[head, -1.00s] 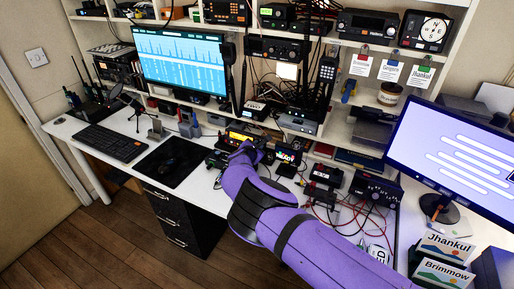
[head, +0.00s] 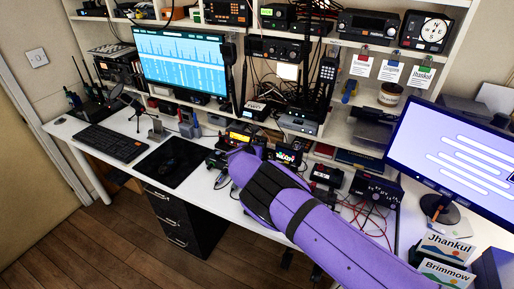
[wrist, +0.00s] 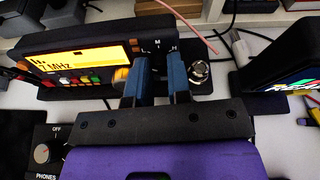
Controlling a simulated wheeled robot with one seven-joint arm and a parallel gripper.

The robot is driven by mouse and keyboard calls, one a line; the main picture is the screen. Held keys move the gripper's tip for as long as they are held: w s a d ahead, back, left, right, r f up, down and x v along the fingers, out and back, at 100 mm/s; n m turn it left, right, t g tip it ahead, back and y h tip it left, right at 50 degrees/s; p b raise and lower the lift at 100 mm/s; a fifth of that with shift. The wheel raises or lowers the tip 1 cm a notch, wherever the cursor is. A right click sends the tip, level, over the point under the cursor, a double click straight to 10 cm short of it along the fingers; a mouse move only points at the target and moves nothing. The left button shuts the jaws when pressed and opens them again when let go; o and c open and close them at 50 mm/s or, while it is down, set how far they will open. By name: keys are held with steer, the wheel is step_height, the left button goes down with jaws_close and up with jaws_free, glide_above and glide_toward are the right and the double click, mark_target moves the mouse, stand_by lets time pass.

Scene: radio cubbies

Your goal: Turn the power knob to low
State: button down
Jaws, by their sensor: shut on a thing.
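The radio with the lit yellow display (wrist: 80,60) fills the upper left of the wrist view; it also shows in the head view (head: 240,137). The letters L, M and H are printed on its right part. My gripper (wrist: 158,65) has its two blue fingers at that marked spot, just below the letters. The fingers are shut on the power knob, which is mostly hidden between them, so I cannot read its pointer. In the head view my purple arm covers the gripper.
A silver round connector (wrist: 199,71) sits just right of the fingers. An orange knob (wrist: 122,76) is close on their left. Another screen (wrist: 290,70) and cables stand at right.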

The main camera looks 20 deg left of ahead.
stand_by(0.3)
steer(key=c, duration=1.1)
jaws_free()
steer(key=shift+o, duration=0.2)
steer(key=v, duration=1)
steer(key=shift+s+r, duration=0.1)
steer(key=shift+s, duration=0.3)
